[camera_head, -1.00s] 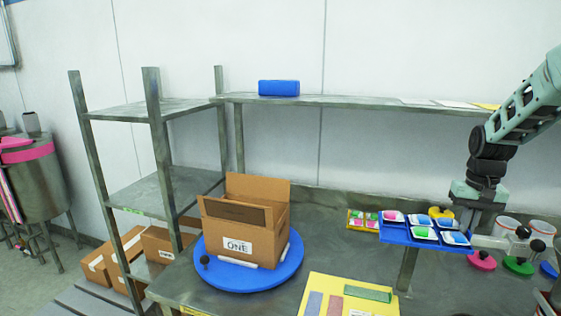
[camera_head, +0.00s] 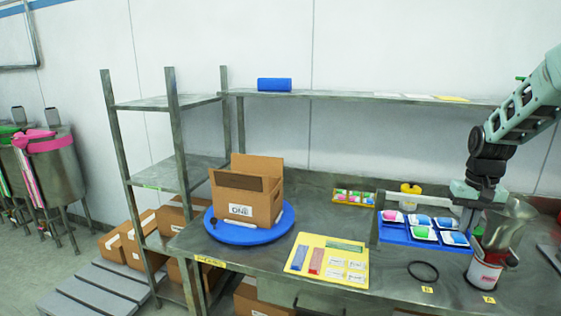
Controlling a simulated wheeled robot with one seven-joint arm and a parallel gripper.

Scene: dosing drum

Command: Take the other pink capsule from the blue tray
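The other capsules there look blue and green. My gripper (camera_head: 467,190) is at the end of my teal arm, above and behind the right side of the tray. Its fingers are small and partly hidden, so I cannot tell whether they hold anything or touch the tray.
A black ring (camera_head: 423,272) lies in front. A cardboard box (camera_head: 262,206) sits on a blue turntable (camera_head: 232,238).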

